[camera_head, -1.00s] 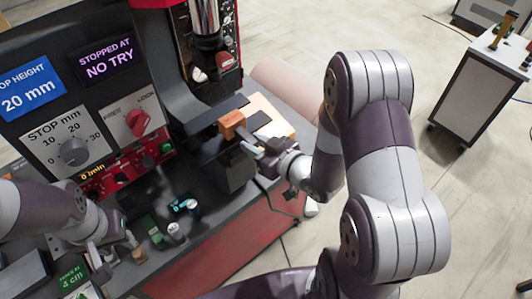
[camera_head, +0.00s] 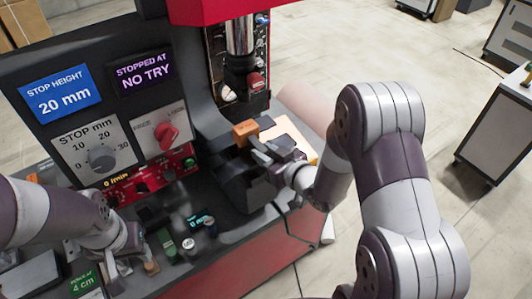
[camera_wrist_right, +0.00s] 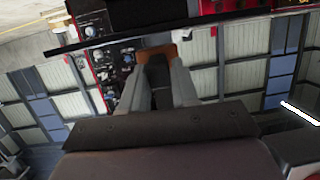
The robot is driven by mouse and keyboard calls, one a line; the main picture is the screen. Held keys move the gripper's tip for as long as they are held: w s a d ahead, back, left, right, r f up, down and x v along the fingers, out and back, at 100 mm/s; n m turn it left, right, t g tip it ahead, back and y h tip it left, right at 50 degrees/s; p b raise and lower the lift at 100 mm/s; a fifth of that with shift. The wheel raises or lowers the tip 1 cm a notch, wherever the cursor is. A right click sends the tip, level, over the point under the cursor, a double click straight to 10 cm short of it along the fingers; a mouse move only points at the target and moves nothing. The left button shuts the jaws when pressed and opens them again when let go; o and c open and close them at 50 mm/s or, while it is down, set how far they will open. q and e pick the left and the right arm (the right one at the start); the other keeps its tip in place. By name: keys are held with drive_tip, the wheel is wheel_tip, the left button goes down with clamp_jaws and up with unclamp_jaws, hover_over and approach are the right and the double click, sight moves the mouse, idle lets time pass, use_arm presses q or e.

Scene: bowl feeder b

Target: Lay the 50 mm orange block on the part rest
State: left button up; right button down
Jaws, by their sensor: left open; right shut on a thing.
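The orange block (camera_head: 245,130) is between the fingertips of my right gripper (camera_head: 254,141), above or at the dark fixture in front of the press. It also shows in the right wrist view (camera_wrist_right: 160,50), between the fingers (camera_wrist_right: 158,72). I cannot tell whether the block touches anything below it. I cannot tell for certain which surface is the part rest; a dark block-shaped fixture (camera_head: 238,188) stands below the gripper. My left gripper (camera_head: 116,266) is open, low at the left of the bench, partly hidden by its own wrist.
A control panel with a stop dial (camera_head: 102,158) and a red lever knob (camera_head: 166,133) stands behind. The press column (camera_head: 239,40) is above and behind the block. A pale plate (camera_head: 292,136) lies right of it. Small cans (camera_head: 189,245) stand on the front bench.

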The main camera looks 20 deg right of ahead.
drive_tip(key=shift+f+b, duration=0.9)
drive_tip(key=c, duration=1)
unclamp_jaws()
drive_tip(key=shift+o, duration=1.1)
drive_tip(key=shift+s+f, duration=0.1)
